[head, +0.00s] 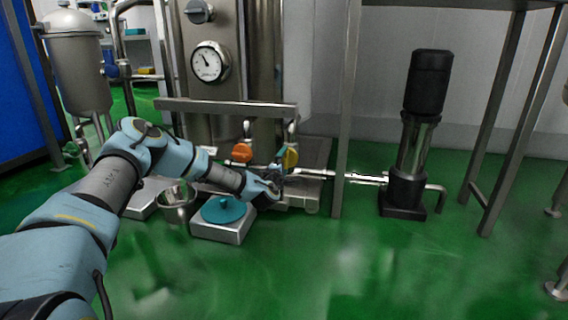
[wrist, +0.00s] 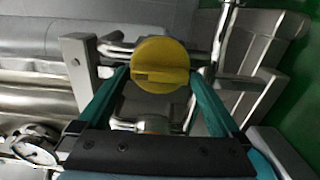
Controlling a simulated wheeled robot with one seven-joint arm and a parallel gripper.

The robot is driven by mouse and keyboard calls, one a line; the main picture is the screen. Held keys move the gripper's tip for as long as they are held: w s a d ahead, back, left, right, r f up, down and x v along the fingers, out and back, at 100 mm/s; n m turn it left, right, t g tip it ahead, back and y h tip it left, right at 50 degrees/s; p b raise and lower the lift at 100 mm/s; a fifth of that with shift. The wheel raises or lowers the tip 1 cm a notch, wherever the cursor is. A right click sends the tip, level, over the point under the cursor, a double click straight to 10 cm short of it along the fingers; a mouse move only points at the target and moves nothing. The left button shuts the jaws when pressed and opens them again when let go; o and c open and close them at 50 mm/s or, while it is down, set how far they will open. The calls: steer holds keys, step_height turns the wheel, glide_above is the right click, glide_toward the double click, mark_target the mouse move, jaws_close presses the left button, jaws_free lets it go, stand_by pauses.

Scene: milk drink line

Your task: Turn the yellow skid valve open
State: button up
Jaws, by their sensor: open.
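The yellow skid valve (head: 289,157) sits on the pipework of the steel skid in the head view, just beyond my gripper (head: 277,179). In the wrist view the round yellow valve knob (wrist: 160,65) has a raised bar across it and lies between my gripper's two teal fingers (wrist: 160,85). The fingers are apart, one on each side of the knob. I cannot tell whether either finger touches it. My arm comes in from the lower left in the head view.
An orange valve (head: 242,152) is left of the yellow one. A steel rail (head: 226,105) runs above, and a post (head: 347,120) stands to the right. A scale with a teal disc (head: 223,210) is below my wrist. A black pump (head: 426,90) stands right; green floor is clear in front.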

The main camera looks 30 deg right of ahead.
steer(key=p+v, duration=0.4)
steer(key=v, duration=0.6)
steer(key=shift+s+a, duration=0.3)
steer(key=shift+r, duration=0.1)
